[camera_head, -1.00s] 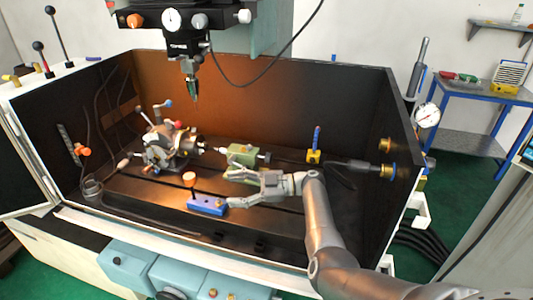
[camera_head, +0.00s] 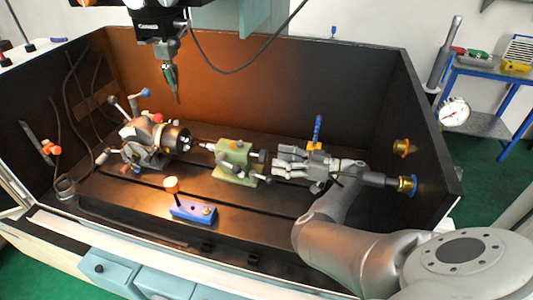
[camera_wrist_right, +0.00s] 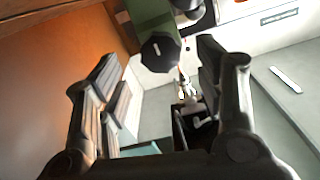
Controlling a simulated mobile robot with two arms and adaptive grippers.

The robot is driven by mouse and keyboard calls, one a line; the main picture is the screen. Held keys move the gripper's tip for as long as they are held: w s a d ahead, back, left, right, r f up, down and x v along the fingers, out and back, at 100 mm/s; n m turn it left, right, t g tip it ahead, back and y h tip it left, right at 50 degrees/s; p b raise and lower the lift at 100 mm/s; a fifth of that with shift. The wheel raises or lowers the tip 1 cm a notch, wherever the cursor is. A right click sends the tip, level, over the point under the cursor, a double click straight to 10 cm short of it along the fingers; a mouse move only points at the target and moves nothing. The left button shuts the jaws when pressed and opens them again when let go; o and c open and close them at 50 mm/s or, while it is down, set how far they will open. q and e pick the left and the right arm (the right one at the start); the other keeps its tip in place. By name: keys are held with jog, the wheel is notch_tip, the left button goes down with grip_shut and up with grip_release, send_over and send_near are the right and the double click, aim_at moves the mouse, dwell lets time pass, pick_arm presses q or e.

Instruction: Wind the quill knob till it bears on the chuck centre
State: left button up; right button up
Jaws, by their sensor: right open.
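The green tailstock (camera_head: 235,158) stands on the dark bed, its quill (camera_head: 205,146) pointing left toward the chuck (camera_head: 172,138) of the indexing head. I cannot tell from here whether the quill tip touches the chuck centre. The black quill knob (camera_head: 263,157) is on the tailstock's right end. My right gripper (camera_head: 277,162) is open just right of this knob, fingers pointing left at it. In the right wrist view the faceted black knob (camera_wrist_right: 160,52) shows ahead, between the spread fingertips (camera_wrist_right: 158,62), below the green body. My left gripper is not in view.
A blue block with an orange-topped post (camera_head: 192,210) sits in front of the tailstock. A yellow-and-blue fixture (camera_head: 316,142) stands behind my right gripper. A spindle tool (camera_head: 171,80) hangs above. The dark enclosure wall (camera_head: 425,125) rises at the right.

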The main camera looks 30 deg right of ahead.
aim_at(267, 157)
jog(key=p+x, duration=0.1)
jog(key=x, duration=0.3)
jog(key=shift+s+r, duration=0.1)
jog(key=shift+r, duration=0.05)
jog(key=shift+w+a, duration=0.2)
jog(key=shift+w, duration=0.2)
jog(key=shift+c, duration=1.5)
jog(key=c, duration=0.7)
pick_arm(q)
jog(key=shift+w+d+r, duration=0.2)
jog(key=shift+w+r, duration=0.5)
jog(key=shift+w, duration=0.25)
pick_arm(e)
jog(key=shift+f, duration=0.2)
